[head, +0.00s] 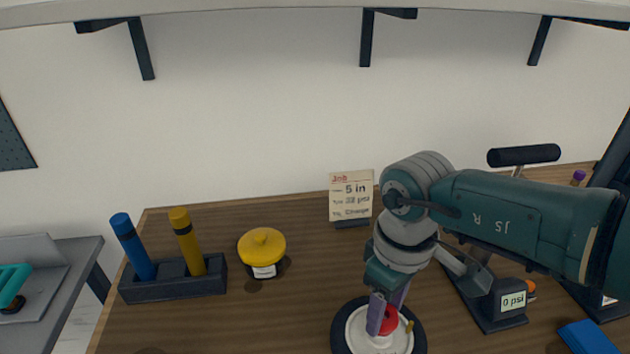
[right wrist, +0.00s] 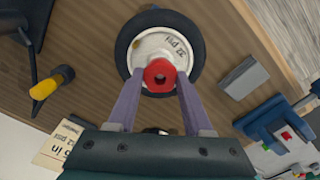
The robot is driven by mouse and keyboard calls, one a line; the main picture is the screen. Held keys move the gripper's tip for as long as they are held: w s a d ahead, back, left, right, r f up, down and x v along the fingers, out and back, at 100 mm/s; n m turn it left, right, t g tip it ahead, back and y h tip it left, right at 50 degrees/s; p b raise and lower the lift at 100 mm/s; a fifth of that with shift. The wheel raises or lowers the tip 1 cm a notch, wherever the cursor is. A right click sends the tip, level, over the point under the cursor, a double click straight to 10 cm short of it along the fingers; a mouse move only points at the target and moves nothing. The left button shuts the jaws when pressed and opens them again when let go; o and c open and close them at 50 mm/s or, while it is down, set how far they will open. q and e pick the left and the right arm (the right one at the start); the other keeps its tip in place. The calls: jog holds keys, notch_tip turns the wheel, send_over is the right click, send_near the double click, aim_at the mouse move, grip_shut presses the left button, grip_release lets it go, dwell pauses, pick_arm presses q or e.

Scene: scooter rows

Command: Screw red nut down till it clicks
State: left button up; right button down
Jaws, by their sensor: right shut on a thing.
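A small wheel with a black tyre (head: 338,335) and a pale hub lies flat on the wooden bench, cut by the bottom edge of the head view. The red nut (head: 391,320) is at the hub's middle. In the right wrist view the red nut (right wrist: 160,75) shows its dark centre hole, and the hub (right wrist: 150,48) reads "32 psi". My right gripper (head: 387,319) reaches down from above with its purple fingers on either side of the nut and is shut on it. One finger partly hides the nut in the head view. My left gripper is not in view.
Behind the wheel stands a job card (head: 351,197). A yellow-lidded pot (head: 262,246) and a rack (head: 175,287) with blue and yellow tools are to the left. A pump with a "0 psi" gauge (head: 513,301) stands close right. Bench between pot and wheel is clear.

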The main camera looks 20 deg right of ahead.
aim_at(385, 317)
jog(key=shift+w+m+p, duration=0.1)
jog(key=shift+m+p, duration=0.3)
jog(key=shift+m, duration=0.1)
jog(key=shift+c, duration=1.2)
grip_release()
notch_tip(385, 317, up, 10)
jog(key=p, duration=0.7)
jog(key=n+b, duration=0.2)
jog(key=n, duration=1.9)
jog(key=shift+n, duration=0.4)
